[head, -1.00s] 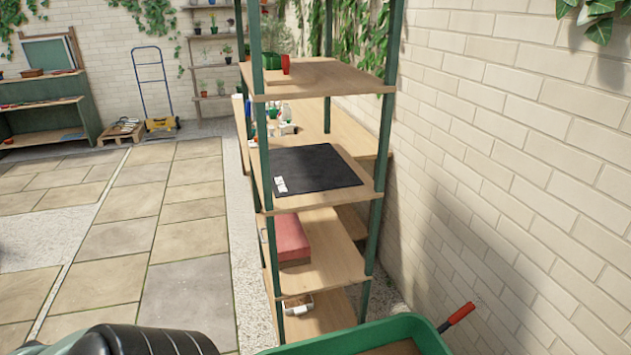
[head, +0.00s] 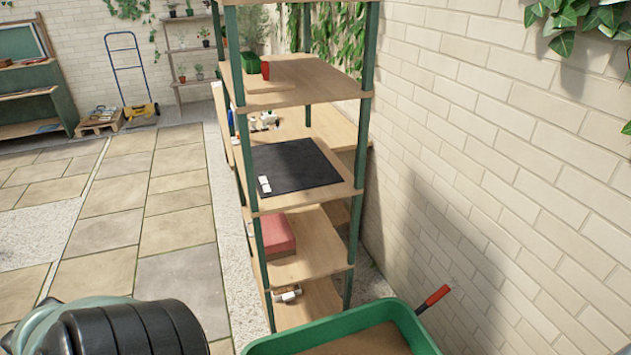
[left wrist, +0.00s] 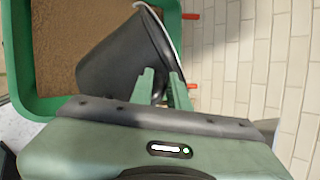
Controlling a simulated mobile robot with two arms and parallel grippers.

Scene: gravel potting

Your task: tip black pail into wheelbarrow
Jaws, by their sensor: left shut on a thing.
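The black pail (left wrist: 112,55) is in the left wrist view, over the wheelbarrow's tray. It lies tilted, with its pale rim toward the upper right; its inside is hidden. My left gripper (left wrist: 164,82) is shut on the pail near its rim side; the exact contact is partly hidden. The green wheelbarrow (head: 408,320) shows at the bottom right of the head view, with brown material inside. Its green wall also shows in the left wrist view (left wrist: 18,70). The pail and my left gripper are outside the head view. My right gripper is in neither view.
A wooden shelf unit with green posts (head: 240,150) stands just beyond the wheelbarrow, holding a black mat (head: 295,165) and a red block (head: 275,235). A brick wall (head: 520,190) closes the right side. Open paving (head: 120,220) lies to the left.

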